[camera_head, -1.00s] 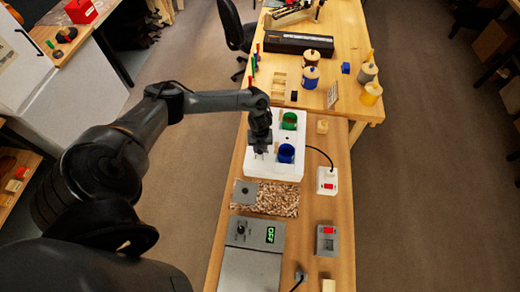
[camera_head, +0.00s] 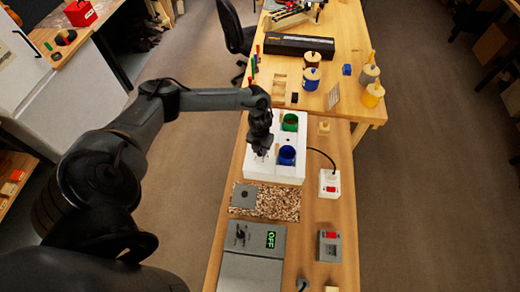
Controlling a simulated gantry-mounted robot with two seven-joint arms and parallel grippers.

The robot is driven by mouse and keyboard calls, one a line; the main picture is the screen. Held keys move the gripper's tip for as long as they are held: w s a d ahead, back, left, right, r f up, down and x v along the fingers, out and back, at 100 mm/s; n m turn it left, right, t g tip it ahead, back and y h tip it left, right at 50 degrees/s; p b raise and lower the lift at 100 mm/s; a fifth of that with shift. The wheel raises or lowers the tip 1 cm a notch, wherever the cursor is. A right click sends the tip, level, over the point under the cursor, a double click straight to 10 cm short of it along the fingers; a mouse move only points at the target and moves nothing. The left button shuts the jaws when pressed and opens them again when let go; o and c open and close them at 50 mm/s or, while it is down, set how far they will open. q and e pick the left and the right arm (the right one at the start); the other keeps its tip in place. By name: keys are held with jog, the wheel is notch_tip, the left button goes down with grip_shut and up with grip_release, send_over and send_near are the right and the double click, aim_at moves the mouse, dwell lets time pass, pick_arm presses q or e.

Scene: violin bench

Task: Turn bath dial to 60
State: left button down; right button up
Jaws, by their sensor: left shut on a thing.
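The white bath (camera_head: 256,165) stands on the wooden bench, with a green pot (camera_head: 290,122) and a blue pot (camera_head: 287,155) set in its right side. My left gripper (camera_head: 262,151) points down at the left side of the bath. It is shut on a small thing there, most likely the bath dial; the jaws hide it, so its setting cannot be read. A thin light stick (camera_head: 277,150) stands beside the jaws. Nearer me, a grey unit (camera_head: 256,238) has a dark knob and a lit green display (camera_head: 271,239) that seems to read OFF. My right gripper does not show.
A tray of brown granules (camera_head: 280,202) with a grey plate (camera_head: 244,196) lies just in front of the bath. A white switch box (camera_head: 329,184) with a cable and a grey switch box (camera_head: 329,246) stand along the right edge. Jars stand on the far table.

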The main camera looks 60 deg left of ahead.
pick_arm(q)
jog(key=c, duration=0.8)
grip_release()
jog(key=shift+r, duration=0.15)
notch_tip(320, 180, up, 11)
jog(key=shift+f, duration=0.2)
